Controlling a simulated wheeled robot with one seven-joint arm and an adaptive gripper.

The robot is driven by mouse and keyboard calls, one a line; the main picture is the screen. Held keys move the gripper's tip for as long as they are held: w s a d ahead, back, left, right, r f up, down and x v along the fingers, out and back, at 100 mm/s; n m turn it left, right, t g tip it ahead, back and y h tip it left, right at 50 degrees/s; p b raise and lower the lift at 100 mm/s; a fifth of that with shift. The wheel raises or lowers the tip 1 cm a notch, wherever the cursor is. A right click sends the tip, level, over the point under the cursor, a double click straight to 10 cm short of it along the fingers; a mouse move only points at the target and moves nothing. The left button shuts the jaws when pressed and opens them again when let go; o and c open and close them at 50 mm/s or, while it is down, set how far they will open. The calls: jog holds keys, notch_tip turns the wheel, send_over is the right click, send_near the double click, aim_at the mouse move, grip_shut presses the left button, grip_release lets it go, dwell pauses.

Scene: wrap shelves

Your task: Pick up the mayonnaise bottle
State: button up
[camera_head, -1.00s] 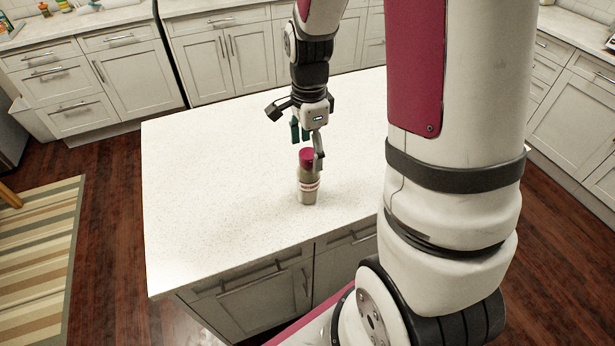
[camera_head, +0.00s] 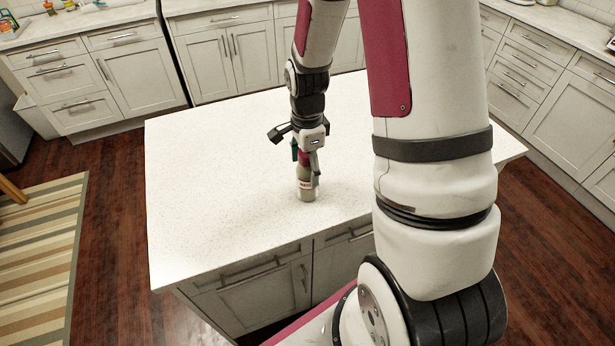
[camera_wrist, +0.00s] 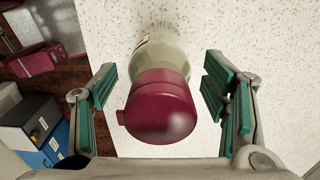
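The mayonnaise bottle (camera_head: 306,190) stands upright on the white island counter (camera_head: 215,190), near its front edge. It has a pale greenish body and a dark red cap. In the wrist view the bottle's cap (camera_wrist: 161,105) is large and central, with the body behind it. My gripper (camera_head: 306,164) is lowered around the upper part of the bottle. In the wrist view its two green-padded fingers (camera_wrist: 160,92) are spread on either side of the cap, with a visible gap on both sides. My gripper is open and holds nothing.
The rest of the counter is clear. Its front edge lies close to the bottle, above cabinet doors (camera_head: 262,298). A striped rug (camera_head: 38,255) lies on the wooden floor at left. White cabinets (camera_head: 225,58) line the back.

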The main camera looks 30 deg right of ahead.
jog(key=c, duration=1.2)
jog(key=shift+r, duration=0.15)
